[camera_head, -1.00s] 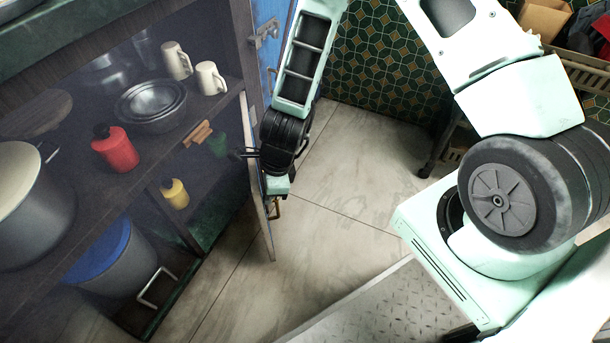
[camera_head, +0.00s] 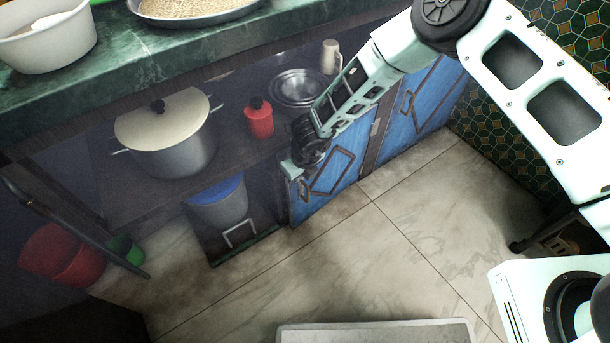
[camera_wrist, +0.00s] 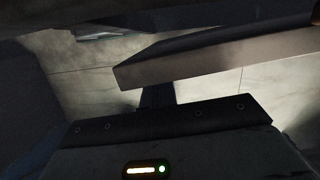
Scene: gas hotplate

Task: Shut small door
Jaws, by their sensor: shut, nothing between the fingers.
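The small door (camera_head: 335,185) is a low blue panel with brown trim and a brown diamond-like frame, on the cabinet below the counter. It stands across its opening, about in line with the blue panel to its right. I cannot tell if it is fully flush. My gripper (camera_head: 290,172) is at the door's upper left corner, shut and empty. Whether it touches the door is unclear. In the wrist view a pale board edge (camera_wrist: 215,55), perhaps the door's, lies just beyond my gripper (camera_wrist: 157,95).
The open shelf holds a lidded pot (camera_head: 170,135), a red bottle (camera_head: 259,118), metal bowls (camera_head: 297,88) and a mug (camera_head: 331,57). A blue-topped bin (camera_head: 218,205) stands left of the door. A red bucket (camera_head: 62,255) is further left.

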